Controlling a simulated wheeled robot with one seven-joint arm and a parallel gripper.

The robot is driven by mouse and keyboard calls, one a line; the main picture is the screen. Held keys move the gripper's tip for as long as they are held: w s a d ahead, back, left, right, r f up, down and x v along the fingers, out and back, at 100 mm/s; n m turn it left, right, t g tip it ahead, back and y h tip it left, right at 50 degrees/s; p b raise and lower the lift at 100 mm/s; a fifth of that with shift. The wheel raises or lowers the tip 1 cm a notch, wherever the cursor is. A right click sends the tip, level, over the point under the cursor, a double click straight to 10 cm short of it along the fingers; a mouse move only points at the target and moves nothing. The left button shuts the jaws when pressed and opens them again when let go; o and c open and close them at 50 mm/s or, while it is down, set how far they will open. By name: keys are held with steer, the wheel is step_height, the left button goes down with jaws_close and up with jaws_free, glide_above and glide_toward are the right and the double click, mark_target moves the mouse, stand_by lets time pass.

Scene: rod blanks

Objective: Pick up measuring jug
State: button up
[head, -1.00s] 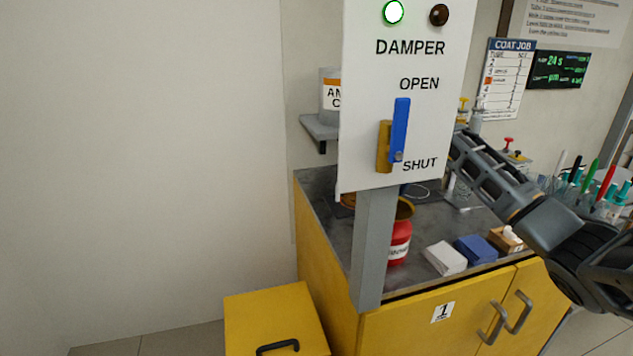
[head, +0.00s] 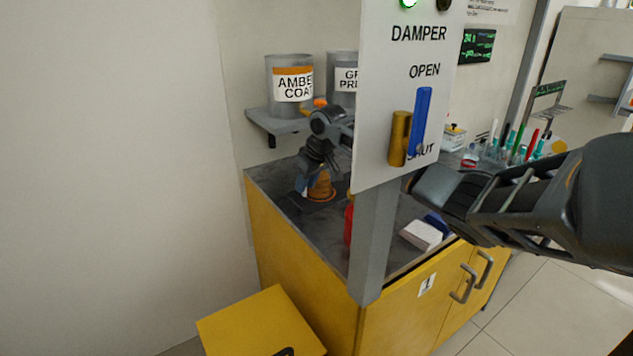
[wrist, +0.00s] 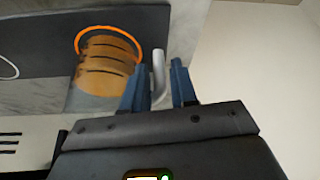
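The measuring jug (wrist: 108,62) shows in the wrist view as an amber, banded cylinder with an orange rim and a pale grey handle. In the head view the jug (head: 321,188) stands on the dark worktop, left of the damper panel, partly behind my gripper. My gripper (wrist: 160,72) points at the handle, which lies between its two blue fingers. The fingers are apart, with a narrow gap beside the handle on the right. In the head view my gripper (head: 306,184) reaches down at the jug's left side.
The damper panel (head: 400,90) and its grey post (head: 375,245) stand in front of the worktop and hide part of my arm. A red container (head: 349,222) is partly behind the post. Labelled tins (head: 290,88) sit on a shelf above. A white block (head: 421,235) lies to the right.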

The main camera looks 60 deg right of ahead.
steer(key=shift+x, duration=1.5)
steer(key=shift+s, duration=0.1)
jaws_close()
